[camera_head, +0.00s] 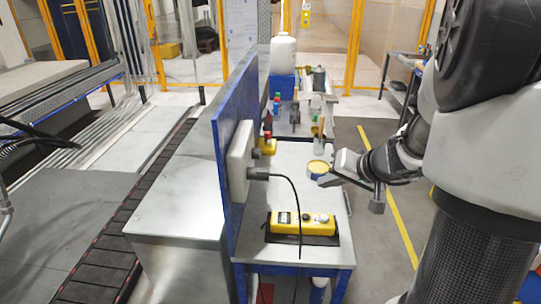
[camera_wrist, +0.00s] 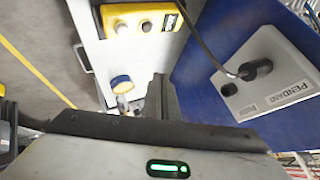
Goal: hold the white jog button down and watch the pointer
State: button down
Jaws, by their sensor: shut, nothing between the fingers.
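The yellow control box (camera_head: 288,228) lies on a dark pad near the front of the bench, with a cable running over it. The box also shows upside down at the top of the wrist view (camera_wrist: 158,22). My gripper (camera_wrist: 160,84) is shut and empty, apart from the box and touching nothing. In the head view it hangs above the bench's right edge, behind the box. No pointer can be made out in either view.
A blue upright panel (camera_head: 229,135) bounds the bench on the left and carries a grey pendant box (camera_wrist: 268,85) with a cable. A round yellow-topped container (camera_head: 318,167) stands near my gripper. Bottles stand farther back. The bench top (camera_head: 290,185) between container and control box is clear.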

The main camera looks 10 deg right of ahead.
jog(key=shift+w+d+f+m, duration=0.25)
jog(key=shift+d+f, duration=0.2)
jog(key=shift+d, duration=0.1)
jog(key=shift+w+d+f+m, duration=0.25)
jog(key=shift+d+f, duration=0.15)
jog(key=shift+d, duration=0.15)
jog(key=shift+s, duration=0.1)
jog(key=shift+f, duration=0.1)
jog(key=b, duration=0.6)
send_over(324, 218)
jog(key=f, duration=0.7)
jog(key=shift+s+d+f, duration=0.35)
jog(key=shift+f, duration=0.05)
jog(key=shift+f+b, duration=0.45)
jog(key=shift+b, duration=0.15)
